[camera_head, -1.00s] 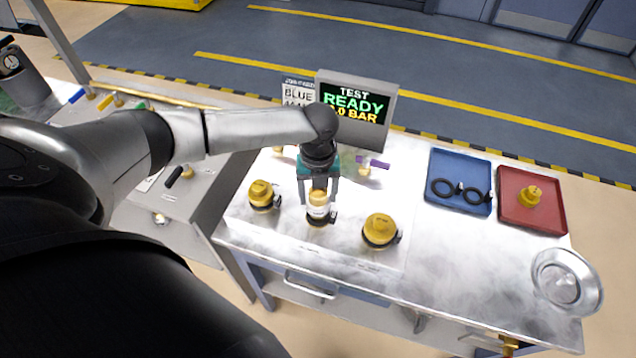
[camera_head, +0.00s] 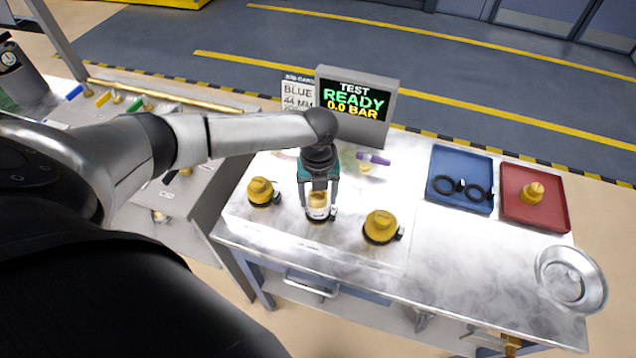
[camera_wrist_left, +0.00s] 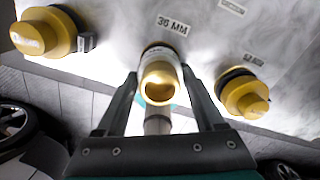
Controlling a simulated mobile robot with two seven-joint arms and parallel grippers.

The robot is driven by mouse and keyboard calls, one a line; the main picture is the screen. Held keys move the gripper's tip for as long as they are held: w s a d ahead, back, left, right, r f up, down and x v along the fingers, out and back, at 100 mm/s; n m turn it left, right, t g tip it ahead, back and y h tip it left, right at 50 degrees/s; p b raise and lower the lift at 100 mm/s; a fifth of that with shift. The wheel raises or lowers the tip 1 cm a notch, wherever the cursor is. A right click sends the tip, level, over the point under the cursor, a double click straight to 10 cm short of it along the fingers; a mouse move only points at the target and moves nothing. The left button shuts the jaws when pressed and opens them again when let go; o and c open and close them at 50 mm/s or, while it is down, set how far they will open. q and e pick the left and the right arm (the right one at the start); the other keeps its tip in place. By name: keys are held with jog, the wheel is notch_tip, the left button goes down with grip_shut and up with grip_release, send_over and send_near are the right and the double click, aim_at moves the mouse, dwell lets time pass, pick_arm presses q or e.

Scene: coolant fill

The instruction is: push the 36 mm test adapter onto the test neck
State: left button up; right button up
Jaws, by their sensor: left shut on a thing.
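My left gripper (camera_head: 319,207) points down over the bench, at the middle of a row of three fittings. It is shut on the 36 mm test adapter (camera_head: 317,202), a brass piece with a white band. In the left wrist view the adapter (camera_wrist_left: 159,80) sits between the fingertips of my left gripper (camera_wrist_left: 160,78), its round brass opening facing the camera. A label reading 36 MM lies beside it. A black ring shows at its foot in the head view. I cannot single out the test neck or tell how the adapter is seated. My right gripper is not in view.
Yellow-capped fittings stand left (camera_head: 260,192) and right (camera_head: 380,227) of the gripper. Behind is a screen (camera_head: 354,105) reading TEST READY, with a purple-handled piece (camera_head: 373,158) before it. A blue tray (camera_head: 462,160), red tray (camera_head: 560,215) and metal dish (camera_head: 572,280) are to the right.

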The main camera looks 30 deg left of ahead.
aim_at(319, 194)
pick_arm(q)
jog(key=shift+f, duration=0.45)
jog(key=o, duration=1.5)
notch_tip(319, 194, up, 15)
jog(key=shift+r, duration=0.15)
jog(key=shift+d, duration=0.1)
